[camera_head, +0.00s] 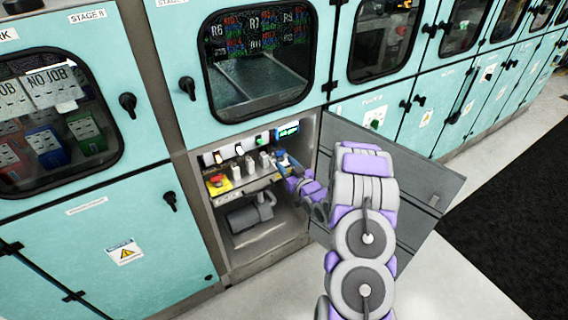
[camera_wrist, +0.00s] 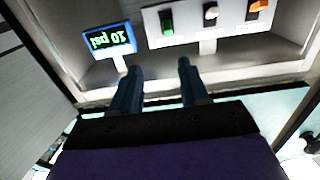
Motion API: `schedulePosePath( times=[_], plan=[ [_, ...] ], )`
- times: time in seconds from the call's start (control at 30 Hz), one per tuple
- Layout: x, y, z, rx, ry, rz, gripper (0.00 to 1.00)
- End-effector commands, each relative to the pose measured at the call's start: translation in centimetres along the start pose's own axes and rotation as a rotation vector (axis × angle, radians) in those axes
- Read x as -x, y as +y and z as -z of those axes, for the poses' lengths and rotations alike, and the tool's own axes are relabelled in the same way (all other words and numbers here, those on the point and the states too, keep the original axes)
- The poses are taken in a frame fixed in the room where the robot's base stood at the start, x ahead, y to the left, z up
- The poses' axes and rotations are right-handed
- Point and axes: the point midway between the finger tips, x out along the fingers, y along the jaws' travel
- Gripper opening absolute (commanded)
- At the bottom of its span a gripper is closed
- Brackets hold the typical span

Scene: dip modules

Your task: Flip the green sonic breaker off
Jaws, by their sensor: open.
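The green breaker (camera_wrist: 166,22) is a small switch on a pale panel at the top middle of the wrist view. It also shows inside the open cabinet in the head view (camera_head: 261,138). My gripper (camera_wrist: 158,68) is open and empty, with its two dark blue fingers pointing at the panel. The green breaker lies beyond the fingertips, roughly in line with the space between them, and appears apart from them. In the head view, my gripper (camera_head: 284,161) is inside the cabinet opening, below and right of the green breaker.
A white switch (camera_wrist: 211,13) and an orange switch (camera_wrist: 258,6) share the panel. A small display (camera_wrist: 108,40) stands beside it. Below are several grey cylinders and a red knob on a yellow block (camera_head: 216,183). The open grey door (camera_head: 415,185) stands to the right of my arm.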

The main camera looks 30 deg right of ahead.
Motion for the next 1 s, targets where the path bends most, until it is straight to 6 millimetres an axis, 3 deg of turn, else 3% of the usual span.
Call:
schedulePosePath(
  times=[0.7,1.0],
  plan=[
    [4.6,0.1,0.3,-0.002,-0.004,-0.001,0.45],
    [5.1,0.0,0.4,-0.001,-0.003,0.0,0.45]
  ],
)
